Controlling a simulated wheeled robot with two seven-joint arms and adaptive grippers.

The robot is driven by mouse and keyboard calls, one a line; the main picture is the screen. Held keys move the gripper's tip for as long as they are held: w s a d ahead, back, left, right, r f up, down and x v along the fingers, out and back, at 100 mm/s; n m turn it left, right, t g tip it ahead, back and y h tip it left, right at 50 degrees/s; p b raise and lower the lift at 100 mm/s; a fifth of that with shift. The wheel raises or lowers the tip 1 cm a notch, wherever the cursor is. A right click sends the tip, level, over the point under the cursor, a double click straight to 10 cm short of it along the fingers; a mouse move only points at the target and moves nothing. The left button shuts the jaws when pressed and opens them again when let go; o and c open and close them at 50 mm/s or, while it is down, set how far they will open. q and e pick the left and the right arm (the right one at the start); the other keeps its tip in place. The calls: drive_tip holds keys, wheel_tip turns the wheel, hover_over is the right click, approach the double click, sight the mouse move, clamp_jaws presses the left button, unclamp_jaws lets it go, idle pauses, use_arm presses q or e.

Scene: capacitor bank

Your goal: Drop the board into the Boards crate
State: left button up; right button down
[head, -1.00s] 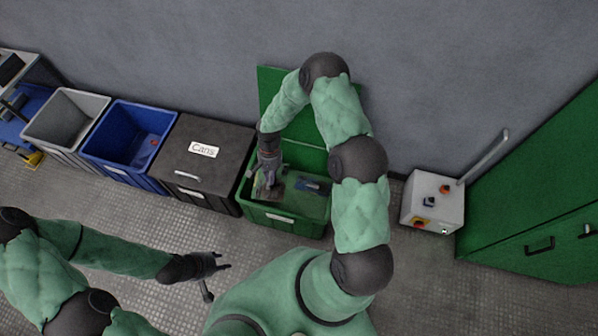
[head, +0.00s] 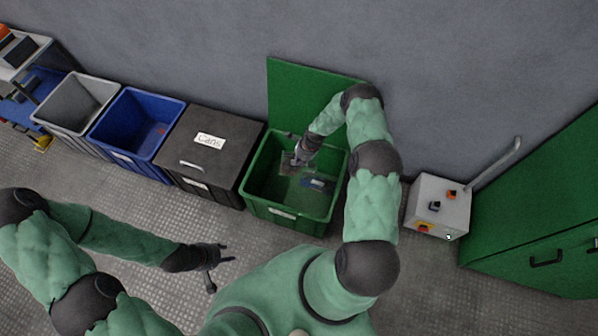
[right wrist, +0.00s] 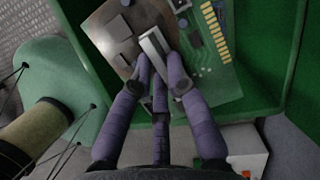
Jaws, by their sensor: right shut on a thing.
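The board (right wrist: 205,60) is a green circuit board with a brown-grey area, chips and gold contacts. My right gripper (head: 295,161) is shut on it; the right wrist view shows the fingers (right wrist: 160,75) around a silver block on the board. In the head view the board (head: 288,169) is small and partly covered by the gripper. It is over or inside the open green crate (head: 310,225), towards its back left; its height above the floor of the crate is hard to tell. My left gripper (head: 228,253) is open and empty, away from the crates.
A flat dark-blue item (head: 318,182) lies in the green crate. A switch box (head: 440,203) and green cabinet (head: 545,215) are at right.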

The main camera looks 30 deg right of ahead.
drive_tip(key=shift+f+b, duration=1.15)
drive_tip(key=shift+f, duration=0.75)
drive_tip(key=shift+r, duration=0.1)
drive_tip(key=c, duration=1.1)
unclamp_jaws()
drive_tip(key=shift+c, duration=0.2)
drive_tip(key=v, duration=1.2)
